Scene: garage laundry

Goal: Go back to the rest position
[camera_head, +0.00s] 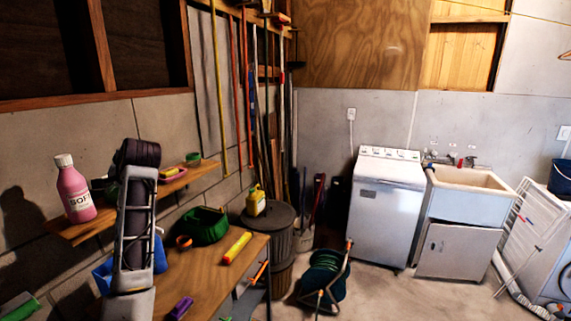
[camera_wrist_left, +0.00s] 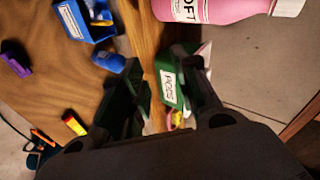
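My left arm rises in front of the wall shelf in the head view, with the dark left gripper (camera_head: 138,155) at its top. In the left wrist view the two dark fingers of this gripper (camera_wrist_left: 166,78) stand apart. A green box with a white label (camera_wrist_left: 172,88) shows beyond and between them; I see no grip on it. A pink bottle (camera_head: 74,188) stands on the shelf to the left of the gripper. It also shows at the top of the left wrist view (camera_wrist_left: 215,8). My right gripper is in neither view.
A blue bin (camera_wrist_left: 85,20) sits near the gripper.

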